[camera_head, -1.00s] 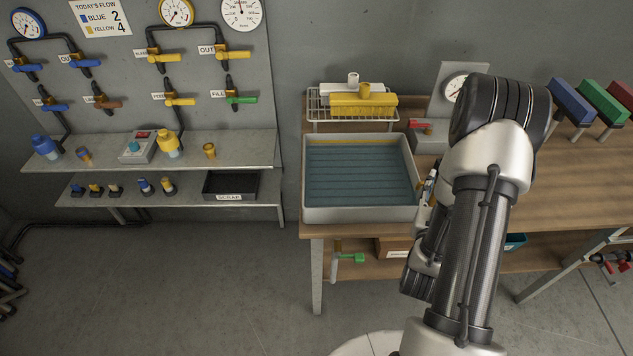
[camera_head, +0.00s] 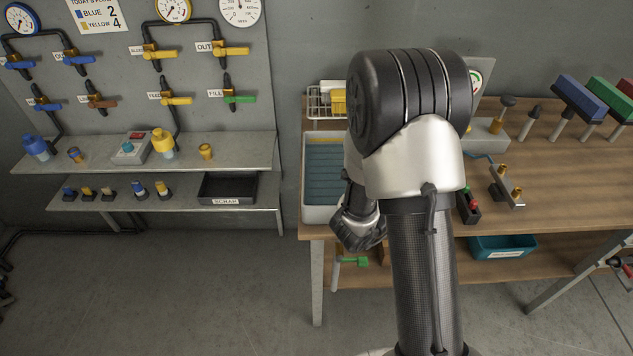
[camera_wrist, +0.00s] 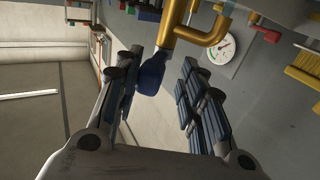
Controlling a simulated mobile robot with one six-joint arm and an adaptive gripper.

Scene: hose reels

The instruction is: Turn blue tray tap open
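The tray's blue tap handle (camera_wrist: 152,73) hangs from a brass pipe (camera_wrist: 195,32) in the wrist view. My gripper (camera_wrist: 162,64) is open, its two dark ribbed fingers pointing toward the tap. The blue handle shows between the fingertips, nearer the left finger; I cannot tell whether it touches. In the head view the tray (camera_head: 320,212), pale-walled with blue-grey water, stands on the wooden bench.
A gauge (camera_wrist: 222,48) is beyond the tap, right of it in the wrist view. A green-handled tap (camera_head: 355,261) hangs below the bench's left end. A teal bin (camera_head: 503,247) sits on the lower shelf. Wall taps and a shelf (camera_head: 240,150) stand left.

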